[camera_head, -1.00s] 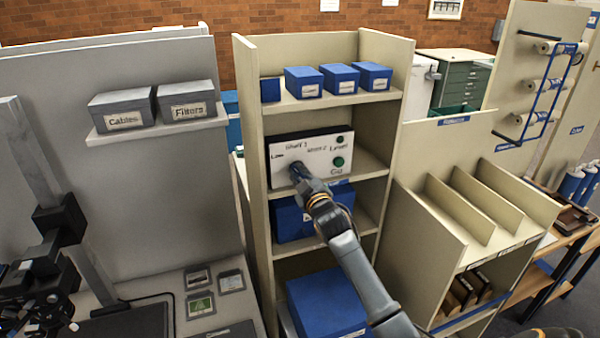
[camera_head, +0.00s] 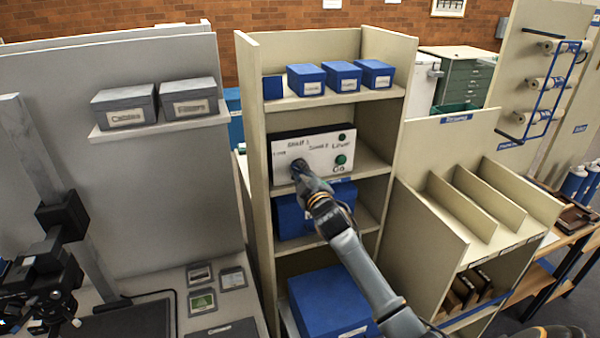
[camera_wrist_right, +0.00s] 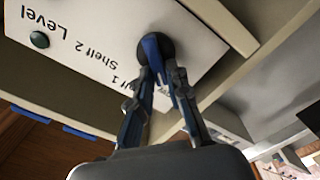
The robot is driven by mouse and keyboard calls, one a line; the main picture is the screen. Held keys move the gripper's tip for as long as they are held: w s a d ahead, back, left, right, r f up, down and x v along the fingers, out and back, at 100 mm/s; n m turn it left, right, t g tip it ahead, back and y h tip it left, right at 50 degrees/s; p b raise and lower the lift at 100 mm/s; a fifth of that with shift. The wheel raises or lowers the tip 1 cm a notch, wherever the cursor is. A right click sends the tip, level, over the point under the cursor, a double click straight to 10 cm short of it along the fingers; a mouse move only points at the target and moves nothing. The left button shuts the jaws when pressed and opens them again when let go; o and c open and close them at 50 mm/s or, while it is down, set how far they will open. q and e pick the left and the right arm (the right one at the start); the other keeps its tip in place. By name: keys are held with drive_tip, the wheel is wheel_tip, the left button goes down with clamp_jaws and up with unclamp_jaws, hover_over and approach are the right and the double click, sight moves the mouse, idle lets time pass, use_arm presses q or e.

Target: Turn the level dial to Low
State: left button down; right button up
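The level dial is a dark round knob with a blue grip bar (camera_wrist_right: 152,47) on a white panel, seen close in the right wrist view. The white panel (camera_head: 327,155) stands on a middle shelf in the head view, with Low at left, then Shelf 1, Shelf 2 and Level. My right gripper (camera_head: 299,172) is at the dial and mostly covers it there. In the wrist view its fingers (camera_wrist_right: 162,75) are closed in on both sides of the blue bar. I cannot tell which label the bar points to. My left gripper is not in view.
Blue boxes stand above (camera_head: 342,76) and below (camera_head: 330,300). Shelf side walls flank the panel closely. Grey Cables (camera_head: 124,106) and Filters boxes (camera_head: 189,97) stand left.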

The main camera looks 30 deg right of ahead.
drive_tip(key=shift+o, duration=1.2)
drive_tip(key=shift+s, duration=0.1)
drive_tip(key=v, duration=1.1)
drive_tip(key=shift+s, duration=0.35)
drive_tip(key=shift+f, duration=0.1)
